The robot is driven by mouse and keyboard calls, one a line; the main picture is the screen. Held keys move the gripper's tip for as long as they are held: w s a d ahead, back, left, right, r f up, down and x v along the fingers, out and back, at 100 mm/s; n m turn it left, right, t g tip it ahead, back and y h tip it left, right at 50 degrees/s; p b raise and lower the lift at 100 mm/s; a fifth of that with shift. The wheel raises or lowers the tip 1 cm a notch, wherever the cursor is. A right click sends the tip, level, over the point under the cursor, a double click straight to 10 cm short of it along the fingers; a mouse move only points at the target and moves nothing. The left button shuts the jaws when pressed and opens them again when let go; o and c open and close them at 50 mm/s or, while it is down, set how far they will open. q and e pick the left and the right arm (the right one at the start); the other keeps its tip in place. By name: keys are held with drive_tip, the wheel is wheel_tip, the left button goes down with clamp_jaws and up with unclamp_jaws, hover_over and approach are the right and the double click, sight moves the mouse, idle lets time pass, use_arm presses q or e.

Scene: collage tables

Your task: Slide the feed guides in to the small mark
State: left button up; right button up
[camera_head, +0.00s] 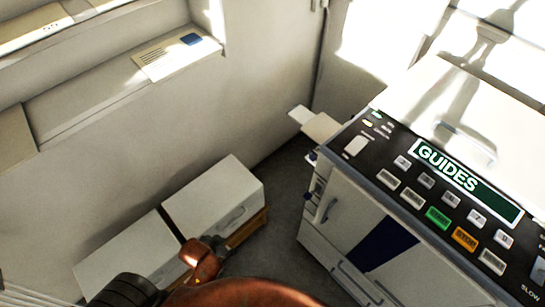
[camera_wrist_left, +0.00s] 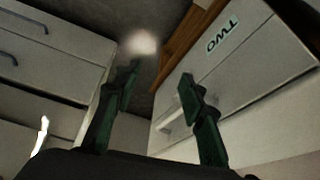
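A large office machine fills the right of the head view. Its black control panel (camera_head: 440,190) has a green display (camera_head: 465,182) reading "GUIDES", with green, orange and grey buttons. I cannot make out the feed guides or the small mark. Pale flat tabs (camera_head: 318,124) stick out at the machine's far left side. My left arm's copper and black links show at the bottom of the head view. In the left wrist view my left gripper (camera_wrist_left: 160,78) has its two dark green fingers apart, with nothing between them. My right gripper is not in view.
Two white drawer boxes (camera_head: 213,204) stand low by the wall, left of the machine. The left wrist view shows a white drawer front labelled "TWO" (camera_wrist_left: 226,47) close to the fingers. A dark floor strip (camera_head: 285,195) lies between boxes and machine.

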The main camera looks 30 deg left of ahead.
use_arm(q)
drive_tip(key=w+d+r+m+t+h, duration=0.1)
drive_tip(key=w+d+r+t, duration=0.25)
drive_tip(key=w, duration=0.65)
drive_tip(key=m+t+h, duration=0.1)
drive_tip(key=t+h, duration=0.4)
drive_tip(key=t, duration=0.4)
approach(311, 158)
drive_tip(key=w, duration=0.1)
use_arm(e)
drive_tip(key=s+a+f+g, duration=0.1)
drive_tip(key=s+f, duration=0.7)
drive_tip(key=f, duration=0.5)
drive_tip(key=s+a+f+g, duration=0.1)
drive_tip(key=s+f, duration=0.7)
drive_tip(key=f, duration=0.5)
use_arm(q)
drive_tip(key=b+x, duration=0.2)
drive_tip(key=x, duration=0.4)
drive_tip(key=shift+d+b, duration=0.25)
drive_tip(key=shift+b, duration=0.05)
drive_tip(key=shift+x, duration=0.75)
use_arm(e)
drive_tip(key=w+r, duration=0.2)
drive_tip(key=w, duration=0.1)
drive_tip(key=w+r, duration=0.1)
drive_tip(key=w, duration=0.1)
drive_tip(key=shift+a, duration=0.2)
use_arm(q)
drive_tip(key=shift+c, duration=0.2)
